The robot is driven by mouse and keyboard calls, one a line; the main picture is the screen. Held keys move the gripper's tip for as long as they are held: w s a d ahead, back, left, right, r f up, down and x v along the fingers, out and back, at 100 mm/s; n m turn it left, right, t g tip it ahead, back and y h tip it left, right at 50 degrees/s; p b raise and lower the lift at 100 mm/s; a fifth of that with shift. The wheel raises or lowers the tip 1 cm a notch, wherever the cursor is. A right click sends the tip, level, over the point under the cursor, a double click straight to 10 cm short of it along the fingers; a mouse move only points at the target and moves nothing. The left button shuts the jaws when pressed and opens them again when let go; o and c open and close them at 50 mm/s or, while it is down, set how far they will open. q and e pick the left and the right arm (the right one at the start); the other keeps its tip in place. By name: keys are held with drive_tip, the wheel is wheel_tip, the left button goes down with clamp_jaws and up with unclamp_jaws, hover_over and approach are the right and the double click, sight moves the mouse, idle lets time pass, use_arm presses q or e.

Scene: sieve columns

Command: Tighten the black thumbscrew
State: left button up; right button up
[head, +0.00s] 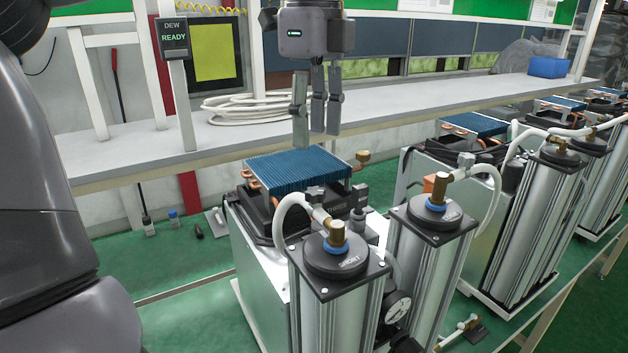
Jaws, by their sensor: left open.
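My left gripper (318,138) hangs fingers down at top centre, open and empty. In the picture its fingertips are just above the blue finned cooler (297,168) on the nearest unit. I cannot pick out the black thumbscrew with certainty. A small black knob-like part (358,216) shows beside the cooler, behind the front column (335,310). That column has a round black cap (335,258) marked "SHORT" with a brass fitting. A second column (428,258) with a similar cap stands to its right. My right gripper is out of view.
A white shelf (420,103) runs behind, with a coiled white hose (245,108) and a blue bin (547,67). A display (174,38) reads "DEW READY". More similar units stand to the right. White hoses (291,207) arch around the columns.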

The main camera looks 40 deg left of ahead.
use_arm(q)
drive_tip(key=p, duration=0.1)
hover_over(315, 190)
wheel_tip(315, 190, down, 5)
drive_tip(key=shift+f, duration=0.2)
wheel_tip(315, 190, down, 4)
drive_tip(key=shift+r+p, duration=0.25)
drive_tip(key=shift+p, duration=0.3)
drive_tip(key=shift+f, duration=0.2)
drive_tip(key=shift+r, duration=0.1)
drive_tip(key=c, duration=0.3)
clamp_jaws()
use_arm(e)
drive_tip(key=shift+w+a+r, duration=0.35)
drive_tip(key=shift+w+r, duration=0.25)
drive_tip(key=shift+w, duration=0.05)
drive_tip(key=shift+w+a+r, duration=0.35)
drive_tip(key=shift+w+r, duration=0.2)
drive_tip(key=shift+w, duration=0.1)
